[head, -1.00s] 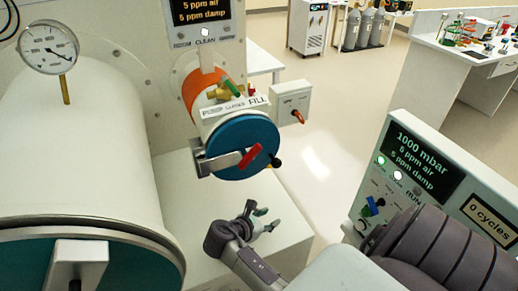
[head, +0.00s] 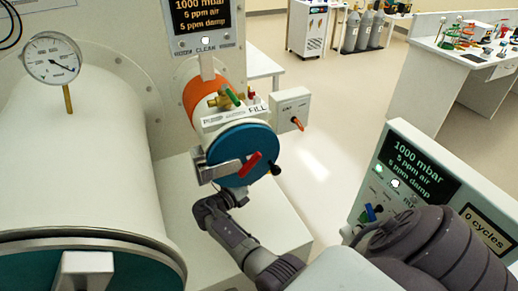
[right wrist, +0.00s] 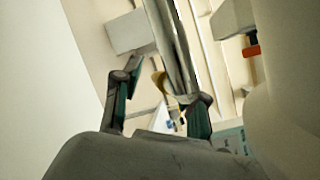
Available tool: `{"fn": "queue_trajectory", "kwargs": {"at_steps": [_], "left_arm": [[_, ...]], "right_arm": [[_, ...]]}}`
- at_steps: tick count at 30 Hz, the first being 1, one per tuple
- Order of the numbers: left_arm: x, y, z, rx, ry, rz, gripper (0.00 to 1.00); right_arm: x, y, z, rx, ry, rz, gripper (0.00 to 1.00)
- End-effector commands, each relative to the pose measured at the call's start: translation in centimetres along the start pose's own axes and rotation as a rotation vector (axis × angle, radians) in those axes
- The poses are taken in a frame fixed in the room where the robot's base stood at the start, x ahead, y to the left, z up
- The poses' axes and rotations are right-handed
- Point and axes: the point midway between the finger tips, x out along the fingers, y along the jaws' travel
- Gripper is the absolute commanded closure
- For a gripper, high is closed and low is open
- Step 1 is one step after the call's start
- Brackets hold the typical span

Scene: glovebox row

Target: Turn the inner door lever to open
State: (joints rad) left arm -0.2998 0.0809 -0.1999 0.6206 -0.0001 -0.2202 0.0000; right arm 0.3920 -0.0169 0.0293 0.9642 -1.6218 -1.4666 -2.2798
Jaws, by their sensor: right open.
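A small wall-mounted chamber with a blue round door (head: 240,150) stands in the middle of the head view, with a red lever (head: 250,163) slanting across its face. Right of it a pale box (head: 290,107) carries a small orange-red handle (head: 297,124); its label is too small to read, so I cannot tell which is the inner door lever. My right gripper (head: 218,203) is just below the blue door, its fingertips hidden there. In the right wrist view the gripper (right wrist: 165,88) is open, fingers apart, with nothing clearly held. My left gripper is not in view.
A large pale cylinder (head: 90,150) with a dial gauge (head: 52,58) fills the left. A control panel (head: 420,165) stands at right. Brass fittings (head: 227,98) sit atop the small chamber. Open floor (head: 335,110) lies behind.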

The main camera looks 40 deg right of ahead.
Motion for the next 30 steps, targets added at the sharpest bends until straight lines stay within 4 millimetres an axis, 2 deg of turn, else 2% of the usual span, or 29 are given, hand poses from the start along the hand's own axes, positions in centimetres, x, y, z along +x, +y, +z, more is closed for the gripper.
{"fn": "queue_trajectory", "kwargs": {"at_steps": [4, 11, 19, 30], "left_arm": [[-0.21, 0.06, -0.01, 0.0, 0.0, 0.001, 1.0], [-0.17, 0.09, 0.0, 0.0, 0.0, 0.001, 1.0], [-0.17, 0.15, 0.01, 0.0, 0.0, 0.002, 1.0], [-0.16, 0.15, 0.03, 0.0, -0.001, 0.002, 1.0]], "right_arm": [[0.78, -0.02, -0.01, 0.0, 0.0, 0.0, 0.58], [0.83, 0.02, -0.04, 0.001, 0.0, 0.0, 0.58], [0.8, 0.02, -0.03, 0.001, 0.0, 0.001, 1.0], [0.78, 0.04, -0.04, 0.0, -0.001, -0.001, 1.0]]}}
